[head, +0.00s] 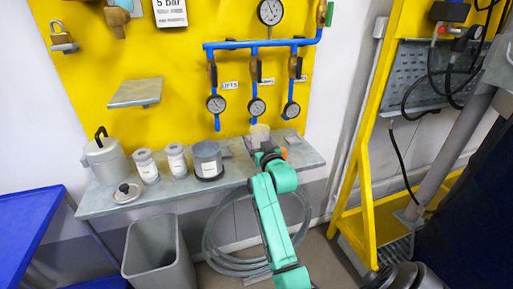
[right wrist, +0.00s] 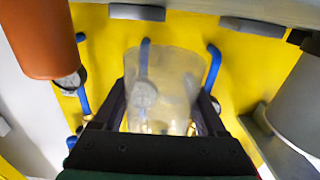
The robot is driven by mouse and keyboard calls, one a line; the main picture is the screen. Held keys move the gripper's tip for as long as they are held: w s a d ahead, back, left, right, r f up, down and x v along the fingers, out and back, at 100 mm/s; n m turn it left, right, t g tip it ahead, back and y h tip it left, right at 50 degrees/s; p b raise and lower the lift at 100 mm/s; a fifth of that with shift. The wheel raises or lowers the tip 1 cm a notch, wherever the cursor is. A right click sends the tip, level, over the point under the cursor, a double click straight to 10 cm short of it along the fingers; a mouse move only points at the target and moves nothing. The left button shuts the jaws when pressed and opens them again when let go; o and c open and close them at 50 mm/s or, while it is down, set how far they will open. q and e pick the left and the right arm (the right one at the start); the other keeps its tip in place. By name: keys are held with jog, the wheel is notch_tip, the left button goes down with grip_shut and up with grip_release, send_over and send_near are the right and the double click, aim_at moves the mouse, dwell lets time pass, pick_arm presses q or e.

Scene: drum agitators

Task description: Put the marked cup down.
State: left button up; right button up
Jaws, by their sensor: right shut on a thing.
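A clear, see-through cup (head: 260,132) is at the right part of the grey wall shelf (head: 228,183), in front of the yellow panel. In the right wrist view the cup (right wrist: 163,85) sits between the two dark fingers of my right gripper (right wrist: 163,108), which is shut on it. I see no clear mark on the cup. My right gripper (head: 265,150) is at the end of the teal arm in the head view. The arm hides part of the shelf, and I cannot tell whether the cup's base touches it. My left gripper is not in view.
A dark grey jar (head: 208,160), two white jars (head: 147,166), a grey lidded pot (head: 105,159) and a loose lid (head: 126,193) stand left on the shelf. An orange object (right wrist: 40,40) is close beside the gripper. Blue pipes with gauges (head: 257,107) hang above. A bin (head: 158,258) stands below.

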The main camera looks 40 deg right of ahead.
aim_at(256, 146)
jog(key=shift+f, duration=1.5)
jog(key=o, duration=1.4)
jog(key=shift+r, duration=0.1)
jog(key=v, duration=1.2)
jog(key=shift+b, duration=0.35)
